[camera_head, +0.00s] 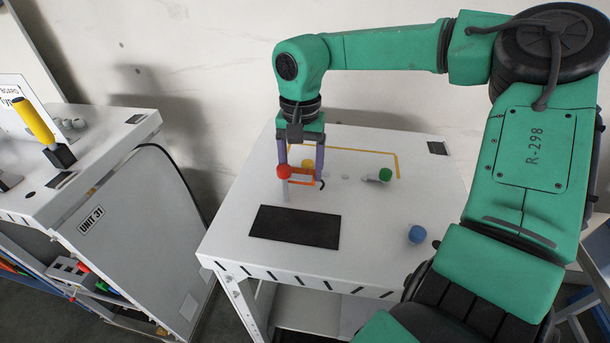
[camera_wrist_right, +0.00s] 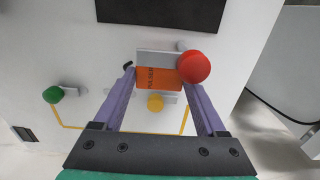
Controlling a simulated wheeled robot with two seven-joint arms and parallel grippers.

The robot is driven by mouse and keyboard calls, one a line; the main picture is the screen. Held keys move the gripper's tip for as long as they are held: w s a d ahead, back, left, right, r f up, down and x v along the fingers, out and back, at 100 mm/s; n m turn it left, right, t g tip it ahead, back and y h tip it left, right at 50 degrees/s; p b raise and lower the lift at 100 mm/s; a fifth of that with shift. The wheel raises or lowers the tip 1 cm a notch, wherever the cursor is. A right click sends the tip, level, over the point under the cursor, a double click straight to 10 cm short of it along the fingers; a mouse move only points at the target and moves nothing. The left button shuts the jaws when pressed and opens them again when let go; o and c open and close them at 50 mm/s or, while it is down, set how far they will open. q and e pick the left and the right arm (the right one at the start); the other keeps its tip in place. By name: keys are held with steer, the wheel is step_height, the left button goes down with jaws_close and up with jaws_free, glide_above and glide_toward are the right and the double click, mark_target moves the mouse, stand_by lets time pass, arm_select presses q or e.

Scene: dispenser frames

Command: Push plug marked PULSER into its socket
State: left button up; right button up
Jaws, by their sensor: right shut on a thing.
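The orange plug (camera_wrist_right: 158,78) has dark lettering that reads PULSER, turned sideways, in the right wrist view. In the head view it shows as a small orange shape (camera_head: 303,182) low between my right fingers. My right gripper (camera_head: 302,174) points down at the white table, its purple fingers on either side of the plug and shut on it. A red ball-shaped knob (camera_wrist_right: 194,67) stands by one fingertip and partly hides it. A pale grey block (camera_wrist_right: 157,57) lies right beside the plug; I cannot tell whether it is the socket. My left gripper is out of view.
A yellow knob (camera_wrist_right: 155,102) is close to the plug. A green knob (camera_head: 385,174) and a blue one (camera_head: 416,234) stand to the right on the white table (camera_head: 370,255). A black mat (camera_head: 294,228) lies in front. Another unit (camera_head: 130,200) stands at left.

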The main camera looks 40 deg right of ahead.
mark_target(304, 174)
steer(key=shift+s+d, duration=0.2)
steer(key=shift+s, duration=0.15)
step_height(304, 174, down, 4)
steer(key=b, duration=0.3)
steer(key=shift+w+r, duration=0.1)
steer(key=shift+r, duration=0.1)
steer(key=shift+f, duration=0.2)
steer(key=o, duration=1.4)
steer(key=shift+r, duration=0.1)
